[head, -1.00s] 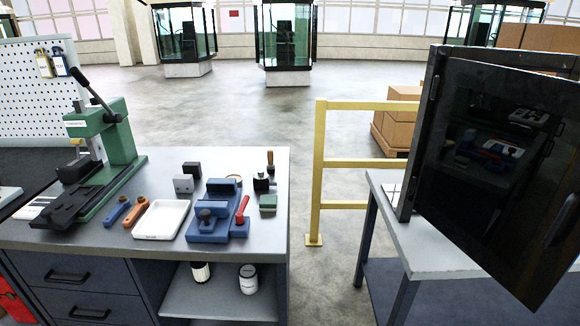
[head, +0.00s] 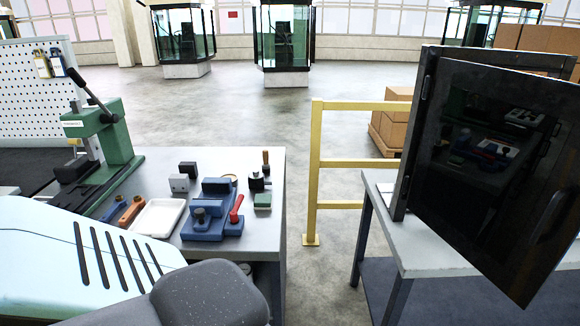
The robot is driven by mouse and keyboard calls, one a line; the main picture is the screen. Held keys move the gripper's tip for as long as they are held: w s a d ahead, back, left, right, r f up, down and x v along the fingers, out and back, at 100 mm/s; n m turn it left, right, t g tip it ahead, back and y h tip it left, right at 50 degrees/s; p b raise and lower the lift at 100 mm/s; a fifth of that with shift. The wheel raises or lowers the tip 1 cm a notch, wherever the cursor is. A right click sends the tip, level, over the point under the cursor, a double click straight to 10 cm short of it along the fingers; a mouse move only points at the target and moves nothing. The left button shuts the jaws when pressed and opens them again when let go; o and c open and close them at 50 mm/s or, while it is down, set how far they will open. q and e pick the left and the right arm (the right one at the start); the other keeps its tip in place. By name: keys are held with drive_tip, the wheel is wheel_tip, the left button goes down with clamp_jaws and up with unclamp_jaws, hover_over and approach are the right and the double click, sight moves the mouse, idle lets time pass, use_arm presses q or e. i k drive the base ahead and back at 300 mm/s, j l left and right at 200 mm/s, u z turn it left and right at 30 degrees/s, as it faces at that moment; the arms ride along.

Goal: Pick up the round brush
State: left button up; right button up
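A small upright brown wooden handle (head: 266,158) stands at the back right of the grey workbench (head: 262,228), next to a dark pot-like piece (head: 257,181). It may be the round brush; its lower end is too small to make out. My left arm, a pale blue shell with a dark grey rounded link, covers the lower left of the head view. Neither of my grippers shows.
A blue fixture (head: 203,229) with a red handle (head: 236,209), a white tray (head: 158,217) and a green press (head: 121,147) stand on the bench. A yellow rail (head: 315,170) and a dark-doored cabinet (head: 480,160) are to the right. Floor between is clear.

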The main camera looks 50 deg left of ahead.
sight(266, 167)
drive_tip(key=k+j, duration=0.25)
drive_tip(key=j, duration=0.15)
drive_tip(key=k+j, duration=0.25)
drive_tip(key=j, duration=0.15)
drive_tip(key=k+j, duration=0.25)
drive_tip(key=j, duration=0.15)
drive_tip(key=k+j, duration=0.2)
drive_tip(key=j, duration=0.15)
